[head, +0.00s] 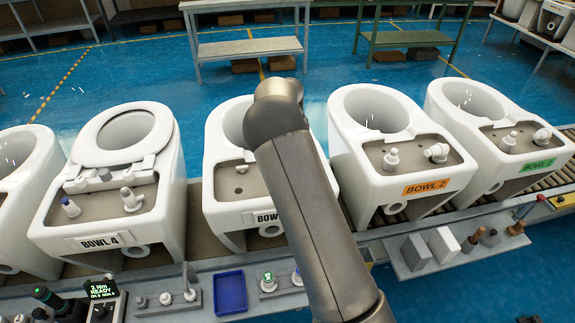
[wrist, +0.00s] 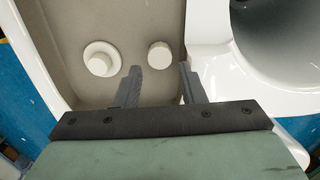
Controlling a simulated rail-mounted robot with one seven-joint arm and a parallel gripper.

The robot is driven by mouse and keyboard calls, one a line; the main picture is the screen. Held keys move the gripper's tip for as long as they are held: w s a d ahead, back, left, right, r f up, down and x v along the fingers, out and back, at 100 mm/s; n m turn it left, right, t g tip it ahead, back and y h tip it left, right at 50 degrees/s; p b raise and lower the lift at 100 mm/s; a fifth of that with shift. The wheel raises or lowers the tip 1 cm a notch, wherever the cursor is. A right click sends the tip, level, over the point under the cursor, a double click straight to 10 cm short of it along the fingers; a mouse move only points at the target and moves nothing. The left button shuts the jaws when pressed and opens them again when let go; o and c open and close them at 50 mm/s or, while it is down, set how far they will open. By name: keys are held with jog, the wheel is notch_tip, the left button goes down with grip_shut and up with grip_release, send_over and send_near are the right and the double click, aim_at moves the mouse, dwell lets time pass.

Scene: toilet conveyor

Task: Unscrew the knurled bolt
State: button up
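In the wrist view my gripper (wrist: 159,70) is open, with its two dark fingers apart and nothing between them. A small round off-white cap (wrist: 159,54) lies just beyond the fingertips, roughly in line with the gap; it may be the knurled bolt, but no knurling can be made out. A wider white flanged fitting (wrist: 100,59) sits to its left on the same beige recessed deck (wrist: 125,25). In the head view my arm crosses the third bowl (head: 222,205) and hides my gripper and part of that bowl's deck. A small white fitting (head: 241,168) shows there.
A front ledge carries a blue tray (head: 230,292) and small parts. The bowl rim (wrist: 222,70) rises close to the right finger.

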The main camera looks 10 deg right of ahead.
jog(key=shift+r+m+p, duration=0.15)
jog(key=shift+m+p, duration=0.45)
jog(key=shift+m, duration=0.6)
jog(key=shift+s+m+p, duration=0.1)
jog(key=shift+m+p, duration=0.3)
jog(key=shift+m, duration=0.8)
jog(key=shift+m+p, duration=0.4)
jog(key=shift+m, duration=0.2)
jog(key=m+p, duration=0.1)
jog(key=m, duration=0.2)
jog(key=shift+s, duration=0.1)
jog(key=m+p, duration=0.1)
jog(key=m, duration=0.2)
jog(key=shift+a, duration=0.15)
jog(key=shift+m+p, duration=0.4)
jog(key=shift+m, duration=0.5)
jog(key=m+p, duration=0.1)
jog(key=m, duration=0.2)
jog(key=shift+s+a+m, duration=0.1)
jog(key=shift+m, duration=0.2)
jog(key=m, duration=0.5)
jog(key=shift+a+f+p, duration=0.1)
jog(key=shift+f+p, duration=0.1)
jog(key=shift+p, duration=0.15)
jog(key=shift+m, duration=0.3)
